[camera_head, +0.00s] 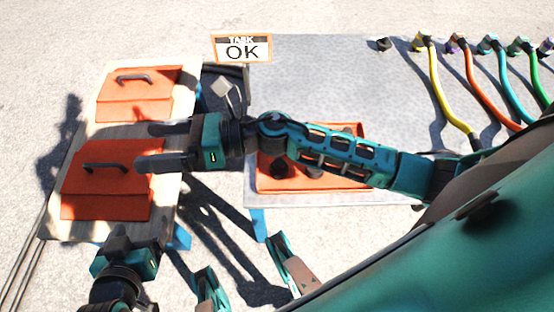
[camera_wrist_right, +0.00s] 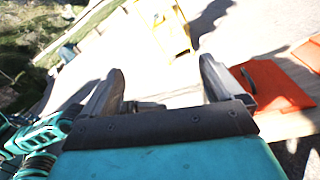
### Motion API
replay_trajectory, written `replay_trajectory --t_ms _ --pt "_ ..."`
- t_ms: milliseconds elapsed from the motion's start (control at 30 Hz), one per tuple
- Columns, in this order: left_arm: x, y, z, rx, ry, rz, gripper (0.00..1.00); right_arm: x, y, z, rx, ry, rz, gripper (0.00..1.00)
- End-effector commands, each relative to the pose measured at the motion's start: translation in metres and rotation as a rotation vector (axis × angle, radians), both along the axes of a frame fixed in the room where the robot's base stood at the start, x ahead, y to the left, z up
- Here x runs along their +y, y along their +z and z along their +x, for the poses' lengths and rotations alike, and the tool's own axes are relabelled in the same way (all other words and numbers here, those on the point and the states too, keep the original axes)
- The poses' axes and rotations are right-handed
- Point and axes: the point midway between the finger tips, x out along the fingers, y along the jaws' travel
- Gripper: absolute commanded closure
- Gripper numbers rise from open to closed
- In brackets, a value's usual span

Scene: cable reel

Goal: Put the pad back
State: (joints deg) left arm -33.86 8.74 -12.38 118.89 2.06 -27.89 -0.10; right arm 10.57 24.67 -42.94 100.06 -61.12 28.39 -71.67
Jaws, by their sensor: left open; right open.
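Two orange pads with dark handles lie on a wooden board at the left of the head view: an upper pad (camera_head: 133,103) and a lower pad (camera_head: 105,200). Which one the task means I cannot tell. My right gripper (camera_head: 147,146) is open and empty, pointing left above the board between the pads. One finger overlaps the lower pad's upper right corner in the picture. In the right wrist view, the right gripper (camera_wrist_right: 162,82) has its fingers apart, with an orange pad (camera_wrist_right: 275,85) to their right. My left gripper (camera_head: 132,243) is at the board's lower edge, below the lower pad.
The wooden board (camera_head: 68,228) has a bare lower left corner. A grey table (camera_head: 330,75) carries an orange tray (camera_head: 350,187), partly hidden under my right arm. Several coloured cables, including a yellow cable (camera_head: 437,85), lie at the right.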

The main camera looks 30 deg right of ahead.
Motion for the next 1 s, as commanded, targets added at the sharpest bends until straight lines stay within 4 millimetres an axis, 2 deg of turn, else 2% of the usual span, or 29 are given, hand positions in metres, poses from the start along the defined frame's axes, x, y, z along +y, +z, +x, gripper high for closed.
replay_trajectory --t_ms 33,67,167,200,267,333,433,500,633,1000 --pt "0.0 0.0 0.0 0.0 0.0 0.0 0.17 -0.009 0.008 0.005 0.235 -0.116 0.176 0.06" --pt "0.0 0.0 0.0 0.0 0.0 0.0 0.17 -0.018 0.011 0.011 0.381 -0.185 0.287 0.06" --pt "0.0 0.001 0.0 0.0 0.0 0.0 0.17 -0.06 0.0 0.024 0.87 -0.398 0.669 0.06" --pt "0.0 0.001 0.0 0.0 0.0 0.0 0.17 -0.079 -0.012 0.025 1.06 -0.478 0.826 0.06" --pt "0.0 0.001 0.0 0.0 0.0 -0.001 0.17 -0.107 -0.035 0.019 1.328 -0.588 1.062 0.06" --pt "0.0 0.001 0.0 -0.001 0.0 -0.002 0.17 -0.135 -0.064 0.005 1.597 -0.701 1.325 0.06" --pt "-0.001 0.001 0.0 -0.001 0.0 -0.002 0.17 -0.162 -0.1 -0.024 1.884 -0.828 1.647 0.06" --pt "-0.001 0.001 0.0 0.0 0.0 -0.002 0.17 -0.172 -0.117 -0.043 2.016 -0.891 1.817 0.06" --pt "-0.001 0.001 0.0 -0.001 0.001 -0.004 0.17 -0.181 -0.133 -0.064 2.14 -0.951 1.997 0.06" --pt "-0.002 0.006 0.0 -0.001 0.003 -0.007 0.17 -0.182 -0.131 -0.067 2.16 -0.961 2.028 0.06"
